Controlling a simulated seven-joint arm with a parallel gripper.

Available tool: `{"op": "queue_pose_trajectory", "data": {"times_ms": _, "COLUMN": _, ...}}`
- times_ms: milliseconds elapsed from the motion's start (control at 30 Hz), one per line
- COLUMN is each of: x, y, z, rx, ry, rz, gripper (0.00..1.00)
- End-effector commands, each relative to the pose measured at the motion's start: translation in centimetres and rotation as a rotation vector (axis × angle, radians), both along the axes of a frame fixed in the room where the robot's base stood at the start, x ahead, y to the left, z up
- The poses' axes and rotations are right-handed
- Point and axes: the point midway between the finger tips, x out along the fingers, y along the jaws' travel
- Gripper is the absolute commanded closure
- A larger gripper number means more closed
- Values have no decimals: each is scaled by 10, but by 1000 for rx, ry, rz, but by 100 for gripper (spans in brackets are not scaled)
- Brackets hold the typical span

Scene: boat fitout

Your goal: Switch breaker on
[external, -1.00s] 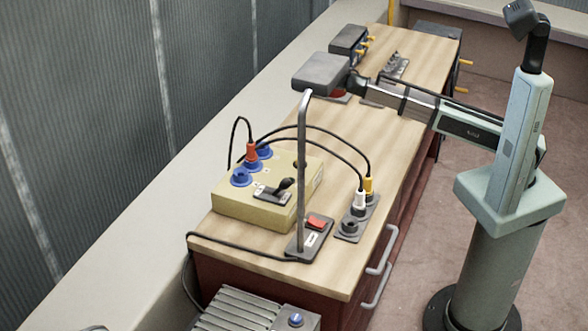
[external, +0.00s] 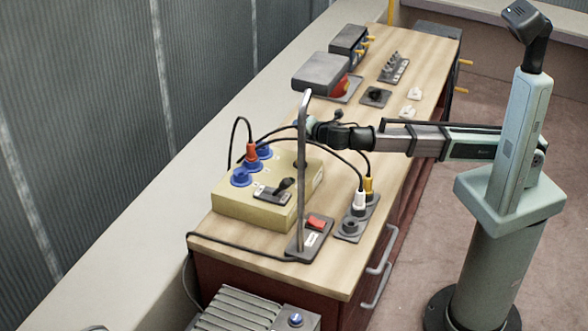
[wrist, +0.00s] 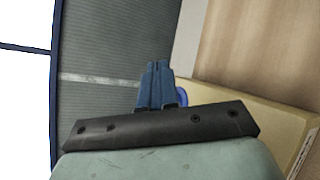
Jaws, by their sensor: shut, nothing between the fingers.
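A yellow box (external: 240,209) stands on the wooden bench, with blue sockets on its top and an orange plug in one of them. A black lever (external: 285,185) on a small dark plate on the box looks like the breaker handle; it is tilted up. A red rocker switch (external: 316,222) sits on the lamp's base. My gripper (external: 306,124) is above and behind the box, partly hidden by the lamp pole. In the wrist view my blue fingers (wrist: 157,68) are shut and empty. The yellow box (wrist: 260,107) and part of a blue socket (wrist: 181,96) show beyond them; the lever is hidden there.
Black cables arch from the box to plugs in a socket strip (external: 350,229). Dark panels (external: 375,97) and white pieces (external: 414,94) lie on the far bench.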

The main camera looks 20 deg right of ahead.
Motion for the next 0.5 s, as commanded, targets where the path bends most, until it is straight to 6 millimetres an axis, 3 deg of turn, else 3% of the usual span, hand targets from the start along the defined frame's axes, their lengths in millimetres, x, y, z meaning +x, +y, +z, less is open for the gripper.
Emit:
{"op": "queue_pose_trajectory", "data": {"times_ms": 33, "x": -19, "y": 8, "z": -4, "rx": -31, "ry": -13, "rz": 25, "gripper": 100}}
{"op": "queue_pose_trajectory", "data": {"times_ms": 500, "x": -174, "y": 46, "z": -30, "rx": -313, "ry": -168, "rz": 207, "gripper": 100}}
